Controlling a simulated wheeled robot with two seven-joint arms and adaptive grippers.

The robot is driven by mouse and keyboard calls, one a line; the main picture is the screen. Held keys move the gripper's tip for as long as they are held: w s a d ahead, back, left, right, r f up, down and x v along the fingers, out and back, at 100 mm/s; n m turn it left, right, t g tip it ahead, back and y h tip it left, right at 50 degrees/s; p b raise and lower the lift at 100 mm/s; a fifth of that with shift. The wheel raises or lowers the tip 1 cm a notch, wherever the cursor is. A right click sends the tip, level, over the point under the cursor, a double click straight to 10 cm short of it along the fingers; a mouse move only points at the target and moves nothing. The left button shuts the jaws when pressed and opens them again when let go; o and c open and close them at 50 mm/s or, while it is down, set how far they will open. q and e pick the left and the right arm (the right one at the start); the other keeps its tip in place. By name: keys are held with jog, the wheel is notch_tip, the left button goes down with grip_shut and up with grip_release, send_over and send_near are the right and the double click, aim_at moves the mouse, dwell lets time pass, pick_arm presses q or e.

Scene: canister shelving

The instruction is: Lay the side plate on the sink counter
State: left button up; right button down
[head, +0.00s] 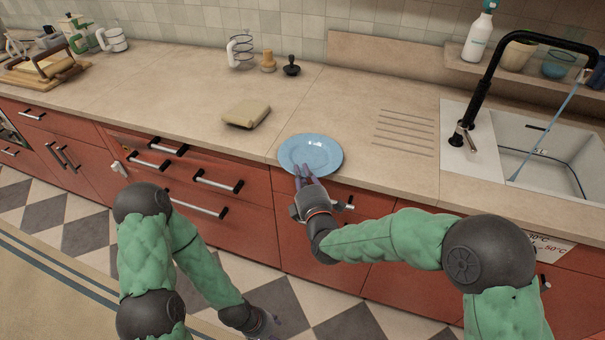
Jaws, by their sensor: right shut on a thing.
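The blue side plate (311,152) is at the front edge of the sink counter (365,105), face up and roughly level. My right gripper (304,176) is shut on the plate's near rim, reaching up from in front of the counter. I cannot tell whether the plate touches the counter or hovers just above it. My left gripper (274,325) hangs low over the floor at the bottom of the view, well away from the plate. Its fingers are too small and dark to read.
A folded beige cloth (246,113) lies left of the plate. Drain grooves (405,132), a white sink (545,150) and a black tap (480,105) are to the right. A wire whisk mug and small stoppers stand at the back. Counter behind the plate is clear.

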jog(key=c, duration=1.2)
grip_release()
jog(key=shift+s+f, duration=0.1)
jog(key=p+v, duration=0.1)
jog(key=v, duration=0.5)
jog(key=shift+s, duration=0.35)
jog(key=shift+d, duration=0.1)
